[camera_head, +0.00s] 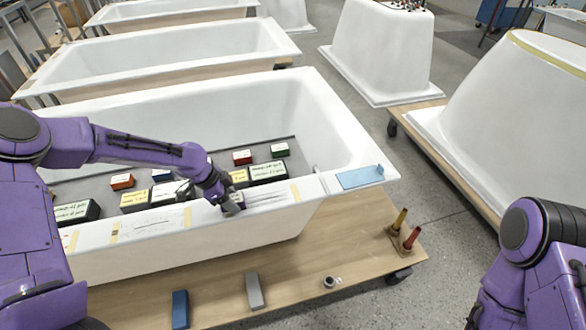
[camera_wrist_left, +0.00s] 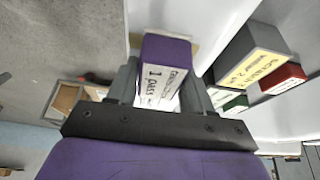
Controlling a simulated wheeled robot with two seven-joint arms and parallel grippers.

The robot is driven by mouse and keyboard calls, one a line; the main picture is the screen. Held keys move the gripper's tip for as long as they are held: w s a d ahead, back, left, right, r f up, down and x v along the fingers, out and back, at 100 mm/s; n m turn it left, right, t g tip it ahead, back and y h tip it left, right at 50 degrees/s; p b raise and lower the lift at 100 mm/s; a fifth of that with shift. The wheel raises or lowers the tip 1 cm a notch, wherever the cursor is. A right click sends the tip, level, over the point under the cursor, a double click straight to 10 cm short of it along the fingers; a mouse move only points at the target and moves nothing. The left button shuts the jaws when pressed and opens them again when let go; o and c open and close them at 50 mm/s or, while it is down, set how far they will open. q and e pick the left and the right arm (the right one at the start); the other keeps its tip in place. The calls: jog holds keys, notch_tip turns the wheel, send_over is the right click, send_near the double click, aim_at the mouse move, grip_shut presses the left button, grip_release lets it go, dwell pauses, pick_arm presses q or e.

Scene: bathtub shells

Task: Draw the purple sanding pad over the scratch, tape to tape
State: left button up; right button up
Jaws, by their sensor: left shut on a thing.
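My left gripper (camera_head: 232,208) is shut on the purple sanding pad (camera_wrist_left: 165,62) at the near rim of the front bathtub. In the left wrist view the pad sits between the fingers, with a white label that includes "1 pass". In the head view the gripper mostly hides the pad, and I cannot tell whether it touches the rim. Dark scratch lines (camera_head: 265,198) run along the rim just right of the gripper, up to a yellow tape strip (camera_head: 295,192). Another tape strip (camera_head: 187,217) is left of the gripper. My right gripper is out of view.
Several labelled boxes stand on a grey surface (camera_head: 105,190) inside the tub. A blue cloth (camera_head: 360,177) lies on the rim's right corner.

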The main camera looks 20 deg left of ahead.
pick_arm(q)
jog(key=shift+s+a, duration=0.2)
jog(key=shift+a, duration=0.15)
jog(key=shift+s+a+r+p, duration=0.1)
jog(key=shift+s+r+p, duration=0.05)
jog(key=shift+r+p, duration=0.2)
jog(key=shift+a+r+p, duration=0.1)
jog(key=shift+r+p, duration=0.2)
jog(key=shift+r, duration=0.4)
jog(key=shift+d+r+p, duration=0.25)
jog(key=shift+r+p, duration=0.8)
jog(key=shift+r, duration=0.1)
jog(key=shift+a+r+p, duration=0.1)
jog(key=shift+r+p, duration=1.55)
jog(key=shift+r, duration=0.2)
